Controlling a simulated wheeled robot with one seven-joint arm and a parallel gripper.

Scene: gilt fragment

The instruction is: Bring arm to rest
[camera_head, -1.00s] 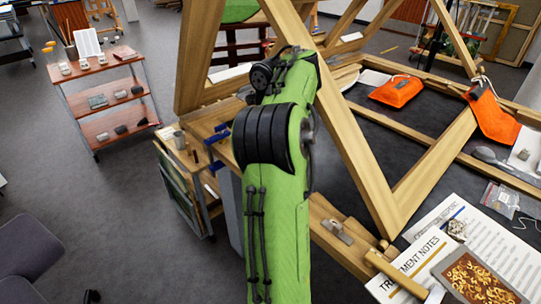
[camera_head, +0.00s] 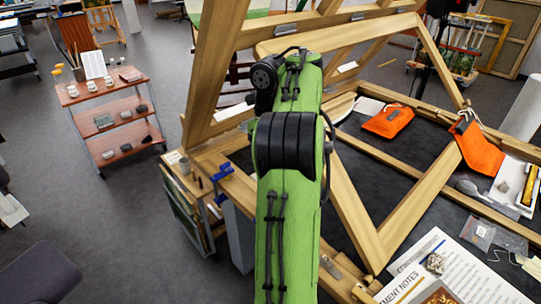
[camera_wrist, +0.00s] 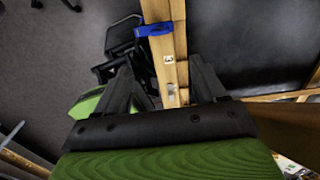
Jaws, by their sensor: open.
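My green arm (camera_head: 290,215) reaches forward over the wooden bench in the head view, and its own links hide my gripper there. In the wrist view my gripper (camera_wrist: 165,82) shows two dark fingers set well apart. It is open, with nothing between the fingertips. Past the fingers lie a wooden beam (camera_wrist: 168,58) and a blue clamp (camera_wrist: 153,29) on it. The blue clamp also shows in the head view (camera_head: 222,172), just left of my arm.
A large wooden frame (camera_head: 350,215) stands over the dark worktop close to my arm. Orange pouches (camera_head: 388,121) and papers (camera_head: 425,270) lie to the right. A shelf cart (camera_head: 110,112) stands at the left. The grey floor (camera_head: 120,215) between is open.

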